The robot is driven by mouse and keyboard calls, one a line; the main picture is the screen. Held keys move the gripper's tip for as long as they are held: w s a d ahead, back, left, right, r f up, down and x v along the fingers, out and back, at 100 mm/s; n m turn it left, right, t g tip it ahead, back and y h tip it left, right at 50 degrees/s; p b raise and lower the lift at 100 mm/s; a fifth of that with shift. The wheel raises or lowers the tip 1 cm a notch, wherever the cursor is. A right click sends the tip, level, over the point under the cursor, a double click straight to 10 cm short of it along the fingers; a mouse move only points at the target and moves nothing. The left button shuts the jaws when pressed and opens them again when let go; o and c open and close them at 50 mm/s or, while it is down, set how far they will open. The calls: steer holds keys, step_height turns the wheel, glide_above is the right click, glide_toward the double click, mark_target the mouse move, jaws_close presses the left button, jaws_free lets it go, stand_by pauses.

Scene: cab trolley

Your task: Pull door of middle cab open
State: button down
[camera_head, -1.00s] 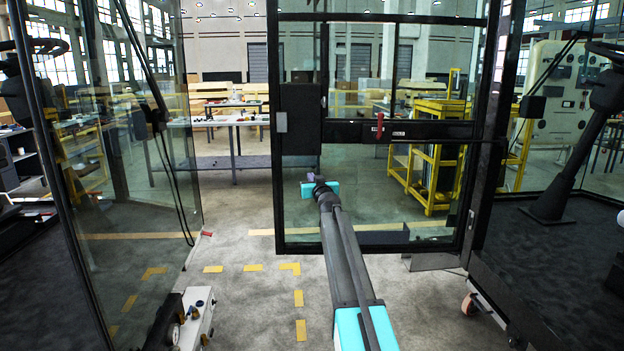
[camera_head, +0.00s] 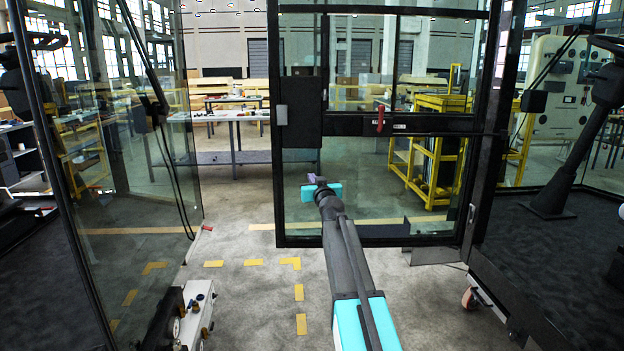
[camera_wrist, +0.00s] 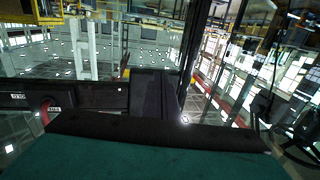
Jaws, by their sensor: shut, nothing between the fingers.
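A tall glass door (camera_head: 296,240) with a black frame stands across the middle of the head view, swung out from the cab on the right. A dark lock box (camera_head: 300,112) with a grey plate sits at its left edge. A red handle (camera_head: 380,119) is on its crossbar and also shows in the wrist view (camera_wrist: 45,112). My gripper (camera_head: 314,180) is shut and empty, just below the lock box in the picture. I cannot tell whether it touches the door. In the wrist view its teal body fills the bottom and hides the fingertips.
A glass-sided cab (camera_head: 130,190) stands on the left, with a white box (camera_head: 198,305) at its lower front. A yellow cart (camera_head: 440,150) shows behind the door glass. The taped grey floor (camera_head: 240,290) between the cabs is clear.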

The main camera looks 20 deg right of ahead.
steer(key=shift+s+a, duration=0.25)
steer(key=shift+s, duration=0.25)
